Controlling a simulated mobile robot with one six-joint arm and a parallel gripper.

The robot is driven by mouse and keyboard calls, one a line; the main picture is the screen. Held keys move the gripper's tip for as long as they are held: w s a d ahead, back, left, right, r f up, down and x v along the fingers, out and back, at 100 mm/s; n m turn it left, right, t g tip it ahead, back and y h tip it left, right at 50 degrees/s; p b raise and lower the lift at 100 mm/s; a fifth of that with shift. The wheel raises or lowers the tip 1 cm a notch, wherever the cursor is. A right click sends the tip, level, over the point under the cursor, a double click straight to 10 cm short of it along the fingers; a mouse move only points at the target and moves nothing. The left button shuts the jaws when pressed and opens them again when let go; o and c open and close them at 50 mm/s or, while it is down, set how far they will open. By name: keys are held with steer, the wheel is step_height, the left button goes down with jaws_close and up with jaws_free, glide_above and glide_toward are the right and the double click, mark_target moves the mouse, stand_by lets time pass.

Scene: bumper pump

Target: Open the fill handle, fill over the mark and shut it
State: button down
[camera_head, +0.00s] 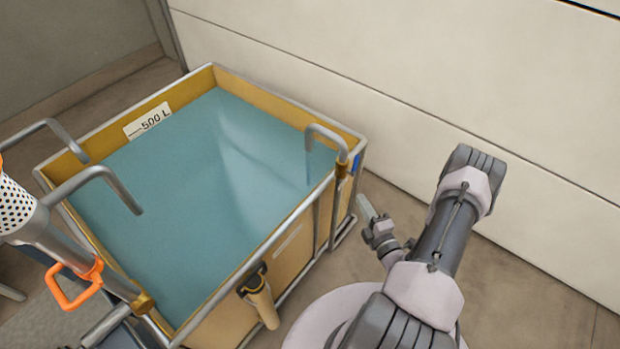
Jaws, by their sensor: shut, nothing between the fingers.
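The yellow-walled tank (352,206) holds blue-green water (190,200). A white label with a dash and "500 L" (147,120) is on its inner far-left wall, and the water's edge lies close to the label's lower side. A bent grey pipe (324,131) hangs over the right corner, with a thin streak below its end; I cannot tell if it flows. A small blue part (356,163) beside that pipe may be the fill handle. My gripper (364,205) is shut and empty, just right of the tank's right corner, below the blue part.
At left, an orange handle (74,286) sits on a grey pipe fitting, with bent pipes (95,175) reaching over the tank. A black-and-tan fitting (260,295) hangs on the near wall. A pale wall (470,80) stands behind; floor is clear at right.

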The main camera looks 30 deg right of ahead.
mark_target(357, 162)
steer(key=w+d+f+b, duration=0.1)
steer(key=w+d+b, duration=0.3)
steer(key=w, duration=0.7)
steer(key=shift+w+d+m, duration=0.3)
steer(key=shift+w+d, duration=0.05)
steer(key=shift+d, duration=0.75)
steer(key=shift+w+d+r, duration=0.15)
steer(key=shift+w+d, duration=0.2)
steer(key=shift+d, duration=0.35)
